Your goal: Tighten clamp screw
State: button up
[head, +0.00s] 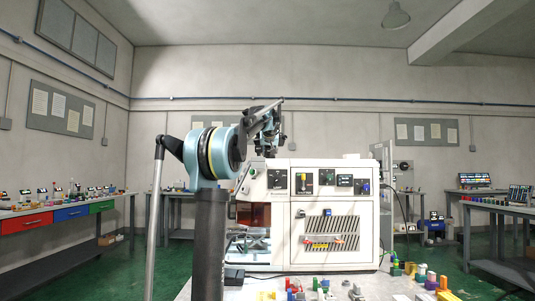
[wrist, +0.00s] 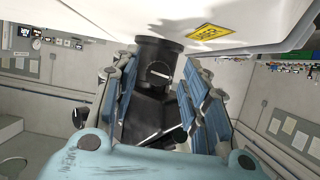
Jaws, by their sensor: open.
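In the wrist view my gripper (wrist: 158,60) is open, with one blue-grey finger on each side of a black cylindrical fitting (wrist: 160,48). A round black screw head (wrist: 159,72) with a white line across it shows on this fitting, between the fingers. It looks like the clamp screw. I cannot tell whether either finger touches it. The fitting stands against the white machine housing. In the head view my gripper is above the left part of the white machine (head: 335,190); my arm partly hides it, and the screw cannot be made out there.
A yellow warning label (wrist: 210,32) is on the housing beside the fitting. In the head view, several small coloured parts (head: 320,285) lie on the table in front of the machine. Workbenches (head: 45,215) stand at the left and right, with green floor between.

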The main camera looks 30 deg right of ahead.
grip_shut()
jog(key=shift+m+t+y, duration=0.3)
jog(key=shift+m+y, duration=0.1)
grip_release()
jog(key=v, duration=1.2)
jog(key=shift+w, duration=0.1)
